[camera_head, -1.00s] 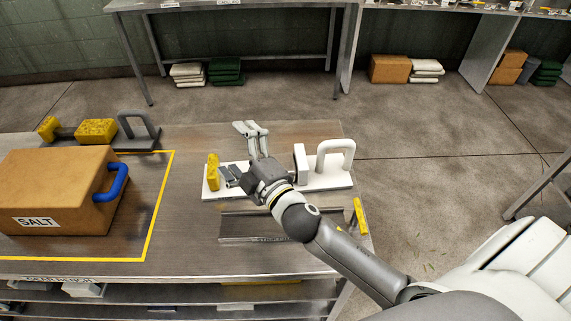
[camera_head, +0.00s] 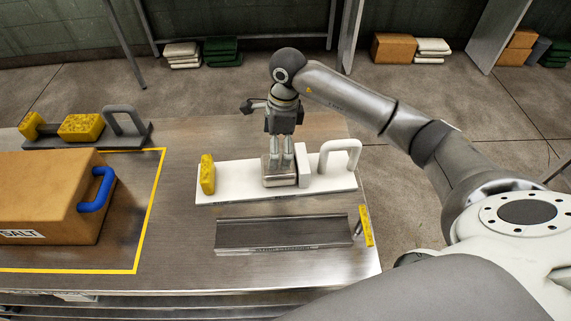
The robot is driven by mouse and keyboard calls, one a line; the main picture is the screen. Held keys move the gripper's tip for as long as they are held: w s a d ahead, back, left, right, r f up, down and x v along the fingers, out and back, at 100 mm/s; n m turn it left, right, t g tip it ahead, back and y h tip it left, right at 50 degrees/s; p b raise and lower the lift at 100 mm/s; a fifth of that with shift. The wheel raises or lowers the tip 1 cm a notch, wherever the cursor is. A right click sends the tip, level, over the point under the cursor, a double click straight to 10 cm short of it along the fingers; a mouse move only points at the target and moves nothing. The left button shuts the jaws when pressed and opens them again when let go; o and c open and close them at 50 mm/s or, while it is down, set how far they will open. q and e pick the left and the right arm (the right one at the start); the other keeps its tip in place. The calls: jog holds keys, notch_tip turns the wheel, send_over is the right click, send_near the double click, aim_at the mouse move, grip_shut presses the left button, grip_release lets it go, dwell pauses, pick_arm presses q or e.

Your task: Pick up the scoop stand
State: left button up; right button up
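No readable label marks the scoop stand. A long white stand (camera_head: 228,185) lies flat on the metal table, with a yellow block (camera_head: 208,174) at its left end and a white upright loop handle (camera_head: 341,153) at its right. A squat metal block (camera_head: 279,176) sits on its middle. My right gripper (camera_head: 281,157) points straight down over this block, with its fingertips at or just above the block's top. The fingers look close together; whether they grip anything is unclear. My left gripper is not in view.
A metal tray (camera_head: 283,234) lies in front of the white stand, with a small yellow-ended piece (camera_head: 366,226) to its right. A cardboard salt box (camera_head: 45,195) with a blue handle stands inside yellow tape at left. A grey stand (camera_head: 125,120) with yellow blocks lies behind it.

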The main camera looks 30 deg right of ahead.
jog(key=d, duration=0.1)
jog(key=d+h, duration=0.1)
jog(key=d, duration=0.1)
jog(key=shift+w+d+r+h, duration=0.15)
jog(key=shift+d+h, duration=0.1)
jog(key=shift+h, duration=0.05)
notch_tip(320, 180, down, 5)
jog(key=shift+r+p, duration=0.2)
jog(key=shift+p, duration=0.6)
jog(key=f, duration=0.1)
jog(key=f+p, duration=0.1)
jog(key=f, duration=0.1)
jog(key=f+p, duration=0.1)
jog(key=shift+a+f, duration=0.3)
jog(key=shift+a, duration=0.05)
jog(key=shift+w+f, duration=0.1)
jog(key=shift+f, duration=0.45)
jog(key=c, duration=1.4)
jog(key=shift+r, duration=0.1)
jog(key=shift+c, duration=0.5)
jog(key=shift+w, duration=0.1)
